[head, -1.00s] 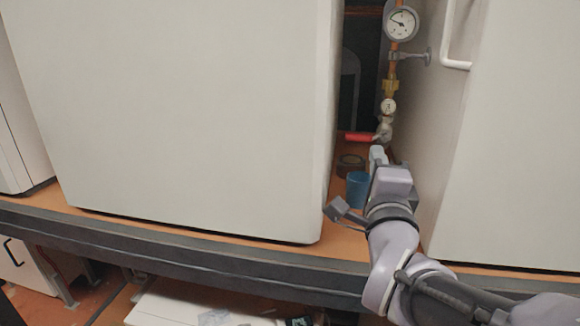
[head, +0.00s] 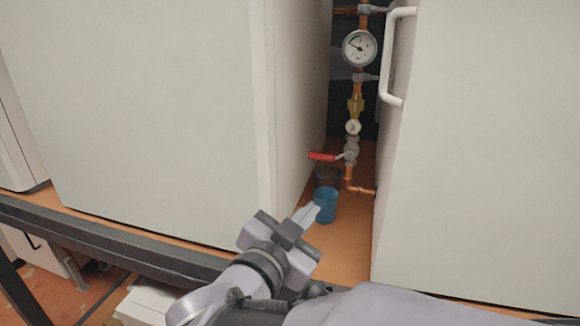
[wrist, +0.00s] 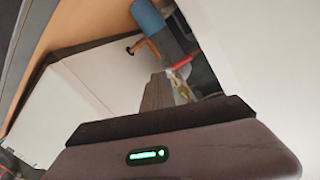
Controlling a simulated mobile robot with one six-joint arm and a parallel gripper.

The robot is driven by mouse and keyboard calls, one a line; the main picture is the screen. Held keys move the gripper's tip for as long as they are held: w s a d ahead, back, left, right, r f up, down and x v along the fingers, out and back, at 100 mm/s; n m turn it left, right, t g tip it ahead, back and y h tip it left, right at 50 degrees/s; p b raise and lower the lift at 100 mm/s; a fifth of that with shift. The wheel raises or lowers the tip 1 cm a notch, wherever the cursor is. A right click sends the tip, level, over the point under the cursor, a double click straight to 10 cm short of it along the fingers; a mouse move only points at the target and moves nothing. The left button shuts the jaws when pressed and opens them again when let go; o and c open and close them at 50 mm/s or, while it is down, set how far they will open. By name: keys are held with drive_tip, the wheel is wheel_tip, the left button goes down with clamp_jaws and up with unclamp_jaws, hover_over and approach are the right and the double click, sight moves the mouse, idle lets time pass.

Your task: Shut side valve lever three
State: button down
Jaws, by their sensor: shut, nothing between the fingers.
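A red valve lever (head: 322,156) sticks out to the left from a grey valve body (head: 351,150) low on a vertical copper pipe. The lever lies roughly level, crosswise to the pipe. It also shows in the wrist view as a red handle (wrist: 182,62) just past the fingers. My gripper (head: 307,214) is shut and empty, below and in front of the lever, clearly apart from it in the head view. In the wrist view my fingers (wrist: 158,92) are together. I see no number on the lever.
White cabinets (head: 150,100) flank the narrow gap. A round gauge (head: 359,47) and a white handle (head: 391,70) are above.

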drive_tip(key=c, duration=1.7)
unclamp_jaws()
drive_tip(key=shift+d, duration=0.1)
drive_tip(key=s, duration=0.3)
drive_tip(key=s+a+b, duration=0.1)
drive_tip(key=s, duration=0.6)
drive_tip(key=shift+s+a, duration=0.2)
drive_tip(key=shift+a, duration=0.2)
